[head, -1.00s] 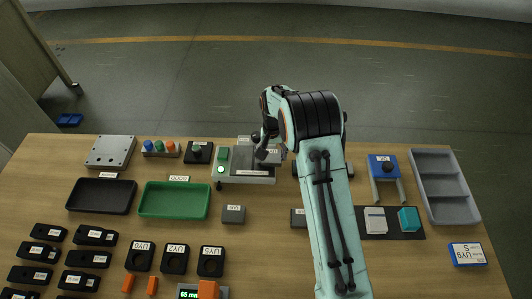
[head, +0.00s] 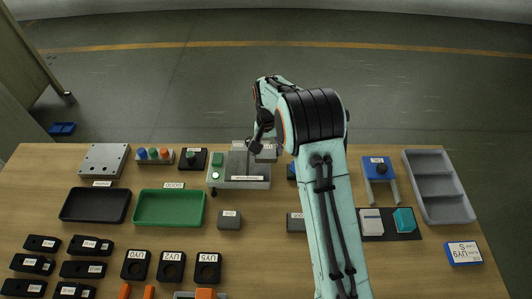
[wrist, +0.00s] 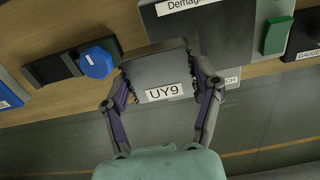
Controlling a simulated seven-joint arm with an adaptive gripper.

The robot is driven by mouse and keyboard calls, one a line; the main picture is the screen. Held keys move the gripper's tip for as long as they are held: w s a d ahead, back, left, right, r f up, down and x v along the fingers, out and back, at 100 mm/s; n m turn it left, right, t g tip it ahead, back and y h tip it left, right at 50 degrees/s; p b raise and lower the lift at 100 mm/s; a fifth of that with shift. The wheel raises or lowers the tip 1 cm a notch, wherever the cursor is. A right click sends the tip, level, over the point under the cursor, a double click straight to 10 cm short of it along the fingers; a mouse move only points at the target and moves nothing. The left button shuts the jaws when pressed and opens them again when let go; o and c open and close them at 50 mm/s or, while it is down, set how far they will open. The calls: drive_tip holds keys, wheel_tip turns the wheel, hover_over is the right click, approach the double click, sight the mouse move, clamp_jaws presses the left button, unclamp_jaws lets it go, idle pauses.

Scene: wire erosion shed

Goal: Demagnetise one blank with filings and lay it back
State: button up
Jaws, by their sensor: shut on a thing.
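My gripper (wrist: 160,95) is shut on a flat grey blank (wrist: 160,75) labelled UY9, with one finger on each side of it. In the head view my gripper (head: 256,146) is partly hidden by my arm, and the blank (head: 266,153) shows just right of it. I cannot make out any filings.
A green tray (head: 137,222) and a black tray (head: 65,219) lie left. Blue-knobbed equipment (wrist: 97,62) stands close beside the blank. A blue-topped stand (head: 376,167) and grey compartment tray (head: 408,165) are right. Several black holders fill the front left.

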drive_tip(key=shift+r, duration=1.75)
drive_tip(key=shift+w+a, duration=0.1)
drive_tip(key=shift+w, duration=0.2)
drive_tip(key=s+f, duration=0.1)
drive_tip(key=f, duration=0.1)
drive_tip(key=shift+s+d+f+m, duration=0.2)
drive_tip(key=shift+s+f+m, duration=0.1)
drive_tip(key=shift+s, duration=0.05)
drive_tip(key=s, duration=0.1)
drive_tip(key=s+f, duration=0.1)
drive_tip(key=s, duration=0.1)
drive_tip(key=s+f, duration=0.1)
drive_tip(key=shift+s+d, duration=0.1)
drive_tip(key=shift+s, duration=0.1)
approach(266, 224)
drive_tip(key=shift+f, duration=0.15)
wheel_tip(266, 224, down, 7)
drive_tip(key=shift+r, duration=0.1)
